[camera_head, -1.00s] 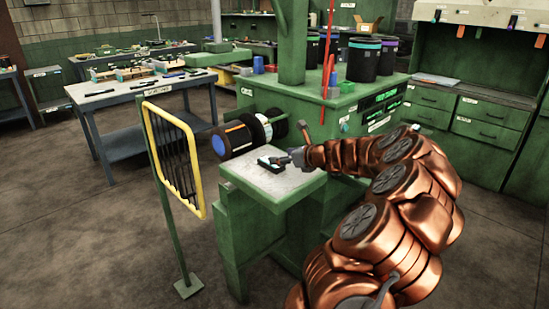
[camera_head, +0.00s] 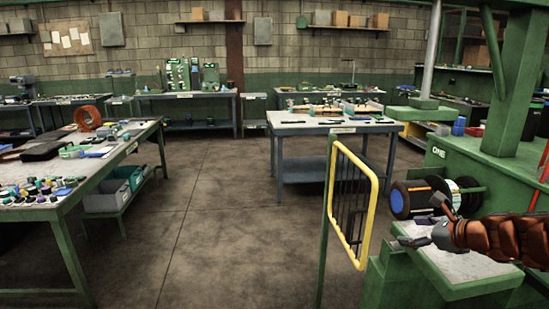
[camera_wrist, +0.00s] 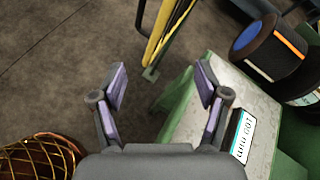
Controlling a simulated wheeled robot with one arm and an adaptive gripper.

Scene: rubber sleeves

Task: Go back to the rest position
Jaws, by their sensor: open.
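My gripper (camera_head: 422,226) is at the right of the head view, at the end of my copper-coloured arm. It is over or beside the grey-topped green stand (camera_head: 455,268). In the wrist view my gripper (camera_wrist: 160,82) is open, with its two purple-lined fingers spread wide and nothing between them. A label plate (camera_wrist: 241,137) with a teal edge and dark lettering lies by the right finger, partly hidden by it. The grey stand top (camera_wrist: 212,112) shows at the right, and bare floor shows left of the fingers.
A yellow-framed rack (camera_head: 374,205) on a green post stands left of the stand. Behind the stand top is a dark roller (camera_head: 410,200) with a blue end. A cluttered green bench (camera_head: 40,210) is at the left, a blue-grey table (camera_head: 330,127) at the back. Floor between is open.

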